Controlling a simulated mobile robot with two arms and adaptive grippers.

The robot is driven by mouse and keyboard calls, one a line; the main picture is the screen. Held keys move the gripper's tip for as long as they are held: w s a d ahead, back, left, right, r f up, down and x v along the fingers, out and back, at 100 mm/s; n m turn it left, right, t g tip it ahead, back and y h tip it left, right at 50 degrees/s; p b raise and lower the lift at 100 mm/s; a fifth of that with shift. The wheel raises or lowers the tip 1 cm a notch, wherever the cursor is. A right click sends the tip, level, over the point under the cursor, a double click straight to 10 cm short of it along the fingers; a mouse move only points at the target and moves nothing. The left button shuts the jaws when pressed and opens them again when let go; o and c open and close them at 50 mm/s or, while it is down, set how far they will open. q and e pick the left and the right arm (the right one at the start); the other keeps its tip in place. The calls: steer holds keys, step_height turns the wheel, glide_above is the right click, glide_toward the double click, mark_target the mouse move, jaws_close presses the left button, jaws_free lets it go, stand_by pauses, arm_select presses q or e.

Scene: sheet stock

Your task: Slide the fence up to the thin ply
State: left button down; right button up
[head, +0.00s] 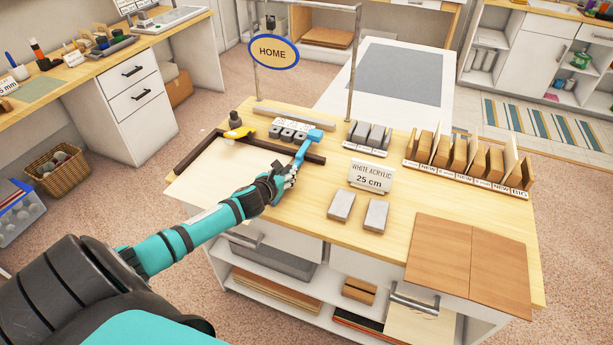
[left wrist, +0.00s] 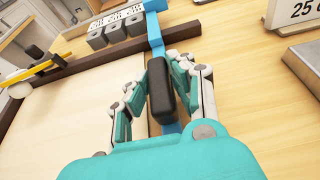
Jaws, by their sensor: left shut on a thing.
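The blue fence (head: 306,147) lies across the dark rail on the bench; it also shows in the left wrist view (left wrist: 155,36). My left gripper (head: 287,172) is shut on the fence's black handle (left wrist: 160,88), with fingers on both sides of it. The thin ply (head: 218,172) appears to be the pale sheet lying flat left of the fence, inside the dark rails; it fills the left of the wrist view (left wrist: 75,112). My fingers hide much of the edge between sheet and fence, so I cannot tell whether they touch. My right gripper is not in view.
Grey blocks (head: 289,132) stand behind the rail, and a yellow piece (head: 238,133) sits at its left. Right of the fence are a WHITE ACRYLIC 25 cm sign (head: 371,176) and two grey blocks (head: 341,206). Bare benchtop (head: 290,212) lies near my arm.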

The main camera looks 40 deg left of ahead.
arm_select(q)
steer(key=shift+s+a, duration=0.2)
steer(key=shift+a, duration=0.75)
steer(key=c, duration=1.2)
jaws_free()
steer(key=shift+o, duration=0.2)
steer(key=v, duration=1.2)
steer(key=shift+s+d, duration=0.1)
